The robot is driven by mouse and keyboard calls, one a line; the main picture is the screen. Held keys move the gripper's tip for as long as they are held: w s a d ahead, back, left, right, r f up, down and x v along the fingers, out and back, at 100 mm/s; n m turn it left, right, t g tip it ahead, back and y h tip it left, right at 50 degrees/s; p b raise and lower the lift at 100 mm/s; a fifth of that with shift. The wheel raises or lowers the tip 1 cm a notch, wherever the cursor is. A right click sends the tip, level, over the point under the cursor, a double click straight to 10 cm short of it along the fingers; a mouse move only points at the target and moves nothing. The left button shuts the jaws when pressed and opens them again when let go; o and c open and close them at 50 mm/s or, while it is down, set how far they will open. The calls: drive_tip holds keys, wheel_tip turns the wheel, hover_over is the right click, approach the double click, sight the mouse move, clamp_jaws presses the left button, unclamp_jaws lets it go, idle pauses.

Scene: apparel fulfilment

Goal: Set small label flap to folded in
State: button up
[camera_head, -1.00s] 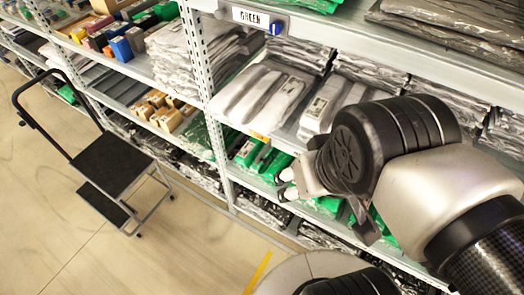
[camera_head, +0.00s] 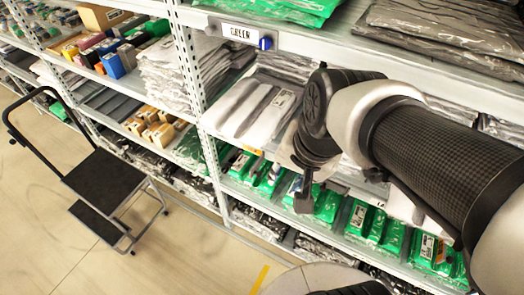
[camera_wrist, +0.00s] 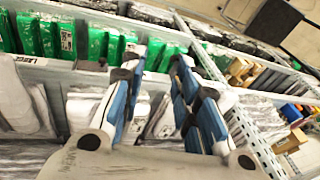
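On the front edge of the upper shelf, a white label reading GREEN (camera_head: 239,32) has a small blue piece (camera_head: 265,43) at its right end. A small orange tab (camera_head: 252,151) shows on the edge of the shelf below. I cannot tell which of these is the label flap, or whether a flap is folded. My gripper (camera_wrist: 166,62) is open and empty in the wrist view, its blue-sided fingers apart in front of the shelving.
Grey bagged garments (camera_head: 250,104) lie on the middle shelf and green packets (camera_head: 375,226) on the one below. An upright post (camera_head: 190,65) divides the shelving. A black step trolley (camera_head: 104,180) stands on the floor at left, with clear floor around it.

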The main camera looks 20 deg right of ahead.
drive_tip(key=w+f+m, duration=0.1)
drive_tip(key=w+m, duration=0.1)
drive_tip(key=m, duration=0.1)
drive_tip(key=w+d+f+m, duration=0.1)
drive_tip(key=w+f+m, duration=0.1)
drive_tip(key=m, duration=0.1)
drive_tip(key=w+d+f+m+g, duration=0.1)
drive_tip(key=w+f+m, duration=0.1)
drive_tip(key=shift+d+f+m+y, duration=0.1)
drive_tip(key=shift+d+m+y, duration=0.1)
drive_tip(key=shift+m+y, duration=0.2)
drive_tip(key=c, duration=0.4)
drive_tip(key=w+d+f+m, duration=0.1)
drive_tip(key=f+m, duration=0.1)
drive_tip(key=m, duration=0.1)
drive_tip(key=w+d+f+m, duration=0.1)
drive_tip(key=w+f+m, duration=0.1)
drive_tip(key=f+m, duration=0.1)
drive_tip(key=w+d+f+m, duration=0.1)
drive_tip(key=d+f+m, duration=0.1)
drive_tip(key=f+m, duration=0.1)
drive_tip(key=shift+w+m+g+y, duration=0.25)
drive_tip(key=shift+m+g+y, duration=0.05)
drive_tip(key=shift+m, duration=0.3)
clamp_jaws()
